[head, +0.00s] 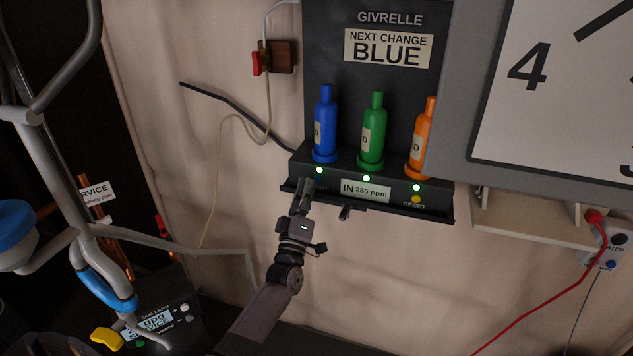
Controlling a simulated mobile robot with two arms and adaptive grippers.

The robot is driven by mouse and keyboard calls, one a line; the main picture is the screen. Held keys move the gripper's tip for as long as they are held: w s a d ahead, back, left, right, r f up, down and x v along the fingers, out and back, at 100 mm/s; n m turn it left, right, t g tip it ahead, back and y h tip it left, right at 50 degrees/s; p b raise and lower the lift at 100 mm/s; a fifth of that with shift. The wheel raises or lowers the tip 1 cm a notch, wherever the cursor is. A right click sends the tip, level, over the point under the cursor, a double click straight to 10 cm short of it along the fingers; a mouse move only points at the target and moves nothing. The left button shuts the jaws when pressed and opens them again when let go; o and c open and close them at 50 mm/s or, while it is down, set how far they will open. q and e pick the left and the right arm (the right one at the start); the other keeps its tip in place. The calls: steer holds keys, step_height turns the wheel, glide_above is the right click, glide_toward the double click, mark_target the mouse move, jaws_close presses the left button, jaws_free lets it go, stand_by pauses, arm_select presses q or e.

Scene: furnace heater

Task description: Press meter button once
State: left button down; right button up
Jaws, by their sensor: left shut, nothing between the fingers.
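The dark Givrelle unit (377,95) on the wall carries a small display (366,190) reading "IN 285 ppm". A yellow button (416,199) labelled RESET sits at the right of its front ledge. Green lights (366,178) glow along the ledge. My left gripper (306,186) is shut and empty, its fingertips at the ledge's left front, left of the display. The fingers cover part of a label and whatever lies behind them; I cannot tell whether they touch. My right gripper is not in view.
Blue (325,125), green (373,130) and orange (421,140) bottles stand on the unit. A large clock-like panel (570,90) overlaps its right side. Pipes with a blue-handled part (105,287) and a device with a lit display (155,320) are at left. A red cable (545,308) hangs right.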

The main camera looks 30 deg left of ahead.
arm_select(q)
steer(key=shift+w, duration=0.15)
steer(key=shift+w+a, duration=0.1)
steer(key=shift+w, duration=0.15)
steer(key=shift+w+a+b, duration=0.1)
steer(key=shift+w+b, duration=0.3)
steer(key=shift+b, duration=0.15)
stand_by(0.4)
steer(key=shift+s, duration=0.15)
steer(key=shift+s+d+p, duration=0.2)
steer(key=shift+s+p, duration=0.35)
steer(key=shift+s, duration=0.15)
steer(key=s+p, duration=0.1)
steer(key=s, duration=0.1)
steer(key=s+d+p, duration=0.1)
steer(key=s, duration=0.2)
steer(key=shift+d+p, duration=0.1)
steer(key=shift+p, duration=0.2)
